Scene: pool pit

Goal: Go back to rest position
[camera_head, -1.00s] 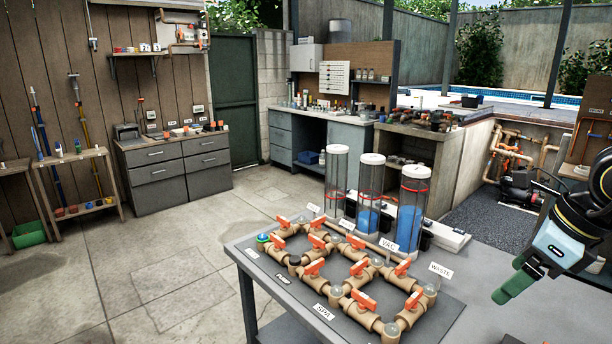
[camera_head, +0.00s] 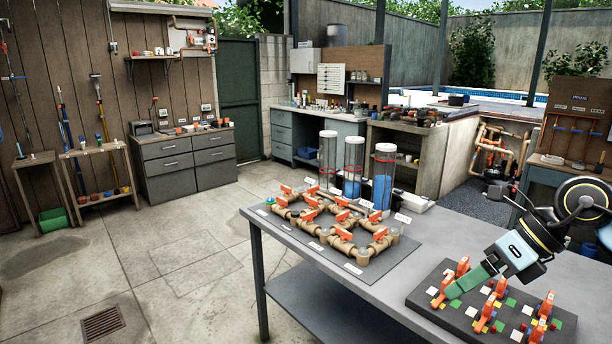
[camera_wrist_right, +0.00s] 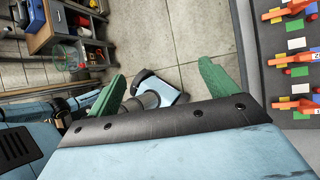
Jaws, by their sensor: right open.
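My right gripper (camera_head: 470,280) comes in from the right in the head view, above the left part of a dark board with orange handles (camera_head: 492,306). In the right wrist view its two green fingers (camera_wrist_right: 160,88) stand wide apart with nothing between them. Past the fingers that view shows pale floor tiles and a blue-and-white part that seems to be mine. The board's orange handles and coloured blocks also show at the right edge of the wrist view (camera_wrist_right: 297,60). My left gripper is not in the head view.
A grey table (camera_head: 430,235) carries a tan pipe manifold with orange valves (camera_head: 335,222) and clear tubes with blue liquid (camera_head: 383,180). Grey cabinets (camera_head: 187,160) and a wooden stand (camera_head: 97,172) line the left wall. The tiled floor at left is clear, with a drain grate (camera_head: 103,324).

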